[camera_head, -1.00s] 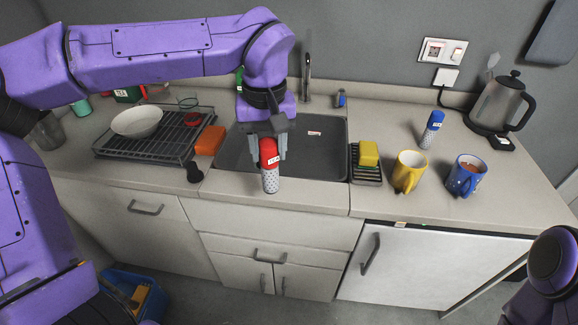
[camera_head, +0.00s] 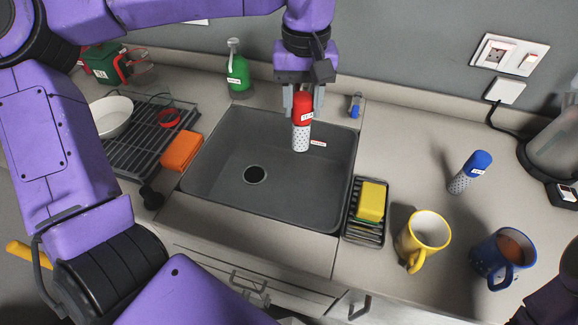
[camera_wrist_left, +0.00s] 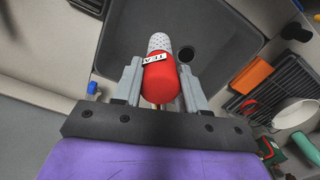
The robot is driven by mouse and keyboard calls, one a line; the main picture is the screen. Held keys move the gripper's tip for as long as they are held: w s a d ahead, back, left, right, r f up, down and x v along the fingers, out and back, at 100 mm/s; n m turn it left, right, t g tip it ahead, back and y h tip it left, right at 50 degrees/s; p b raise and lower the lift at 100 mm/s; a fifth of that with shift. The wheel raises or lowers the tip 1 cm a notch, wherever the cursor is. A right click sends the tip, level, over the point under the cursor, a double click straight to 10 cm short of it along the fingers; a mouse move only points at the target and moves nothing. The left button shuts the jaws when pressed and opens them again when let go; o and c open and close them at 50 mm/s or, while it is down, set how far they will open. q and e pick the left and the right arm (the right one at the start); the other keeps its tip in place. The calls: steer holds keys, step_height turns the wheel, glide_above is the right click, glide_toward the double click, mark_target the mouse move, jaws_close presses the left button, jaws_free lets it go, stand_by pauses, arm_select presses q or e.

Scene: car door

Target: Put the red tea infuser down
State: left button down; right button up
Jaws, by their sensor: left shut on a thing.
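The red tea infuser (camera_head: 302,122) has a red top with a white label and a perforated pale lower part. My left gripper (camera_head: 303,98) is shut on its red top and holds it upright over the back part of the sink (camera_head: 215,170). In the left wrist view the infuser (camera_wrist_left: 159,78) sits between the two fingers of the left gripper (camera_wrist_left: 159,85), its perforated end pointing toward the sink basin. I cannot tell its exact height above the basin. My right gripper is not in view; only a part of my right arm shows at the lower right corner.
Right of the sink are a soap rack (camera_head: 366,226) with a yellow sponge (camera_head: 371,201), a yellow mug (camera_head: 423,238), a blue mug (camera_head: 502,255) and a blue tea infuser (camera_head: 469,172). A dish rack (camera_head: 135,150), orange sponge (camera_head: 181,151) and green spray bottle (camera_head: 237,70) stand left and behind.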

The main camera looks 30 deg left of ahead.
arm_select(q)
steer(key=shift+f, duration=0.2)
glide_above(298, 151)
step_height(298, 151, down, 5)
steer(key=f, duration=0.3)
steer(key=w+f, duration=0.1)
steer(key=f, duration=0.1)
steer(key=shift+a+f, duration=0.2)
steer(key=shift+f, duration=0.05)
step_height(298, 151, down, 17)
steer(key=shift+s+r, duration=0.15)
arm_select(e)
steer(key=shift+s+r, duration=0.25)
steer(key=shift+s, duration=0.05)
arm_select(q)
steer(key=c, duration=0.6)
jaws_free()
